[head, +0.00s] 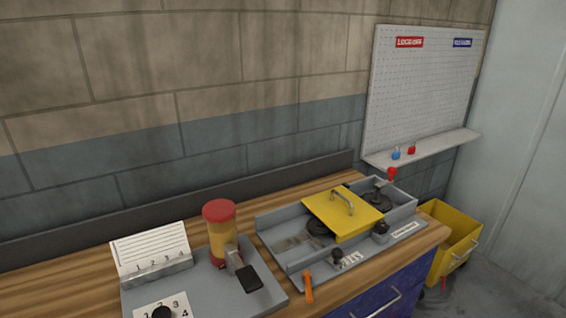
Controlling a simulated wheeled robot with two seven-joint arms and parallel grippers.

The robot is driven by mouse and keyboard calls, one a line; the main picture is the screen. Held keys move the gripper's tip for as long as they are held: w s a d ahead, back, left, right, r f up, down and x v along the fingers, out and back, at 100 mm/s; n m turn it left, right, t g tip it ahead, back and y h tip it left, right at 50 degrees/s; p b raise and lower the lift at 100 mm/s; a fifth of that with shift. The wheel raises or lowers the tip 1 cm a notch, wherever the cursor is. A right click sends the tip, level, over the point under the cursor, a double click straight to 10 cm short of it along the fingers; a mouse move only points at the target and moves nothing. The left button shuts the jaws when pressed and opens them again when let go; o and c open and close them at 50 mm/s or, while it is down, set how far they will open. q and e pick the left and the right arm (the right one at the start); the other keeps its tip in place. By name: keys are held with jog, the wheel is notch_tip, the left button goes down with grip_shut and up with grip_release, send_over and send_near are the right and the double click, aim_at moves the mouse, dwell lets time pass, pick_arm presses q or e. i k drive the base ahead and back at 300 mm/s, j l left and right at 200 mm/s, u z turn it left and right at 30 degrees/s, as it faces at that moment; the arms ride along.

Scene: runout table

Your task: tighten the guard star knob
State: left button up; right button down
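A yellow guard plate (340,212) with a metal handle (343,199) lies over a grey machine tray (283,235) on the wooden table. A dark knob (381,228) stands at the front right corner of the guard. Another small dark knob (337,257) stands on the tray's front edge, beside a label. I cannot tell from their shapes which one is the star knob, or how tight either is. Dark round parts show beneath and to the right of the guard. Neither of my grippers is in view.
An orange-handled tool (308,287) lies at the table's front. A yellow bin (452,240) stands at right, below a pegboard (420,90).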

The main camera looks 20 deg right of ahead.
aim_at(383, 228)
jog(key=z, duration=1.45)
